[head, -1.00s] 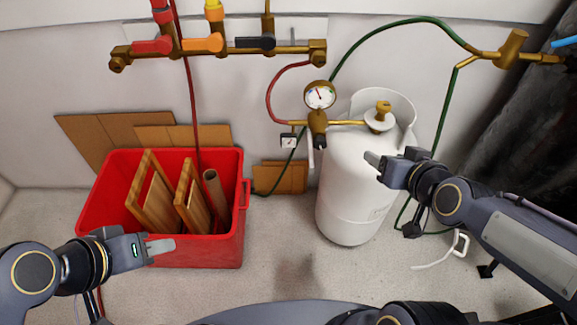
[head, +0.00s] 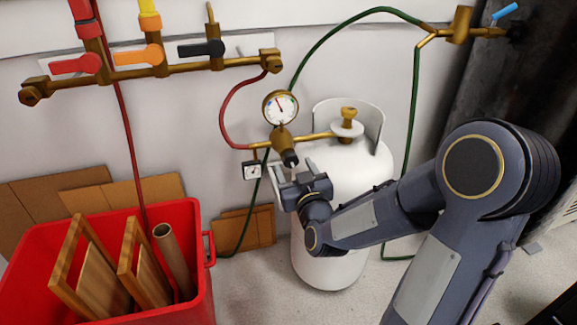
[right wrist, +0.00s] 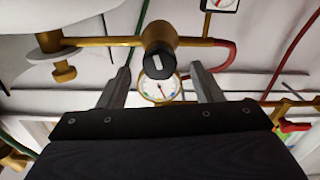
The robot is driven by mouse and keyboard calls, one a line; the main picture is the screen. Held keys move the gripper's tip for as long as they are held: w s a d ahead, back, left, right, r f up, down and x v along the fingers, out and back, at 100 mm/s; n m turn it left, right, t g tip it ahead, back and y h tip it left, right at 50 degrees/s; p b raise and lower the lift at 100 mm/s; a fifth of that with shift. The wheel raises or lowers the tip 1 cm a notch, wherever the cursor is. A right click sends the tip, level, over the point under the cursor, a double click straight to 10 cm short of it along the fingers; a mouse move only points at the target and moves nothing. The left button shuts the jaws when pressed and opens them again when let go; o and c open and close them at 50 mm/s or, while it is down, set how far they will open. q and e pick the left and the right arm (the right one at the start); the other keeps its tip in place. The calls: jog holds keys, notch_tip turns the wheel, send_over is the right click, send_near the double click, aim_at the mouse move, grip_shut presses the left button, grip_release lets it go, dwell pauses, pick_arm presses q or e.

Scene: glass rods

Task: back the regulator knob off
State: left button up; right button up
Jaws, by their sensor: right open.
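The brass regulator (head: 282,139) sits on a brass pipe beside the white gas cylinder (head: 322,245). Its dark knob (head: 290,159) points down toward the front, and a round gauge (head: 281,107) stands above it. My right gripper (head: 286,173) is open just below the knob, apart from it as far as I can see. In the right wrist view the black knob (right wrist: 159,66) with a pale mark on its face lies between and beyond the two open fingers (right wrist: 162,84). The gauge face (right wrist: 159,89) shows behind it. My left gripper is out of view.
A brass valve (head: 349,116) tops the cylinder. A small square gauge (head: 252,170) hangs left of my right gripper. A red hose (head: 224,112) and a green hose (head: 330,37) run nearby. A red bin (head: 203,265) with wooden frames stands at lower left.

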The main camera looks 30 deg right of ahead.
aim_at(292, 162)
jog(key=shift+x, duration=1.65)
jog(key=shift+c, duration=0.2)
jog(key=c, duration=0.9)
